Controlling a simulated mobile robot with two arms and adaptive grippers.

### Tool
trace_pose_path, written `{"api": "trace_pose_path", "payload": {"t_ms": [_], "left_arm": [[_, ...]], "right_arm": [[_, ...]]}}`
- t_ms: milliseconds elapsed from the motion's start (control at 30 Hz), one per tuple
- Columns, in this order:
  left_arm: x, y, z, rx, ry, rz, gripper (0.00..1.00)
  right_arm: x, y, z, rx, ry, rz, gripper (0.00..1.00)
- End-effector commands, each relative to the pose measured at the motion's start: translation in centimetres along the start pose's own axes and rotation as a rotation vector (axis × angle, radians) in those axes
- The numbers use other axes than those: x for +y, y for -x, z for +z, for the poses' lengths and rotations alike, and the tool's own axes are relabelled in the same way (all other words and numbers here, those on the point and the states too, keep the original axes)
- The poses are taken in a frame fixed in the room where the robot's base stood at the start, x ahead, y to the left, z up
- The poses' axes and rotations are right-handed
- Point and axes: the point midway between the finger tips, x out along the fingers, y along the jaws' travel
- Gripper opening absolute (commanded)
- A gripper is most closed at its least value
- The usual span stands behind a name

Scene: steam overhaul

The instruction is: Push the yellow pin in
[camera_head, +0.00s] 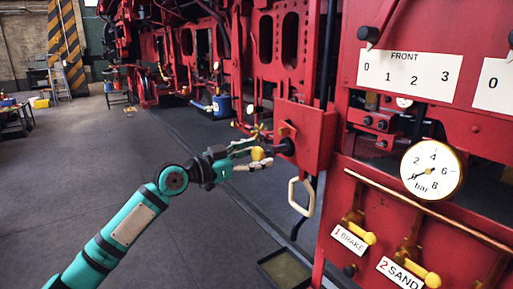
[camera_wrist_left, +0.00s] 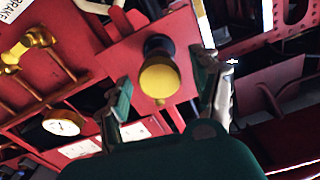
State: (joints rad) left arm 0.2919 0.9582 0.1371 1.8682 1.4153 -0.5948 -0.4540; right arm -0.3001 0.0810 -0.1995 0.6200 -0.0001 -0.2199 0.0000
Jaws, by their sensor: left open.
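The yellow pin (camera_wrist_left: 160,78) has a round yellow head and a dark collar at a red plate. In the head view its yellow head (camera_head: 257,153) shows among the fingers of my left gripper (camera_head: 262,152), in front of the red plate (camera_head: 312,132). In the left wrist view the open fingers of my left gripper (camera_wrist_left: 162,84) stand on either side of the pin, with visible gaps between them and its head. I cannot tell how deep the pin sits. My right gripper is not in view.
A pale loop handle (camera_head: 299,196) hangs below the red plate. To the right are a pressure gauge (camera_head: 432,169), the yellow brake lever (camera_head: 369,238) and the sand lever (camera_head: 432,280). A shallow tray (camera_head: 262,275) lies on the floor. The floor at left is mostly open.

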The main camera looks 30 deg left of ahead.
Motion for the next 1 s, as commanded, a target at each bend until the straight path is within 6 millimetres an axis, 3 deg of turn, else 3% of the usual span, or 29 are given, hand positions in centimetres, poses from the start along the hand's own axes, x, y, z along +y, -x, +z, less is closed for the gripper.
{"api": "trace_pose_path", "payload": {"t_ms": [367, 833, 1000], "left_arm": [[0.05, -0.58, 0.06, -0.001, 0.0, 0.001, 0.65], [0.04, -0.55, 0.04, -0.001, 0.0, 0.001, 0.03], [0.04, -0.55, 0.04, -0.001, 0.0, 0.001, 0.0]], "right_arm": [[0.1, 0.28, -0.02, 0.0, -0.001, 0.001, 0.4], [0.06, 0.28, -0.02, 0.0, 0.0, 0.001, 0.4], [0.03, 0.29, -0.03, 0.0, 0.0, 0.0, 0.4]]}}
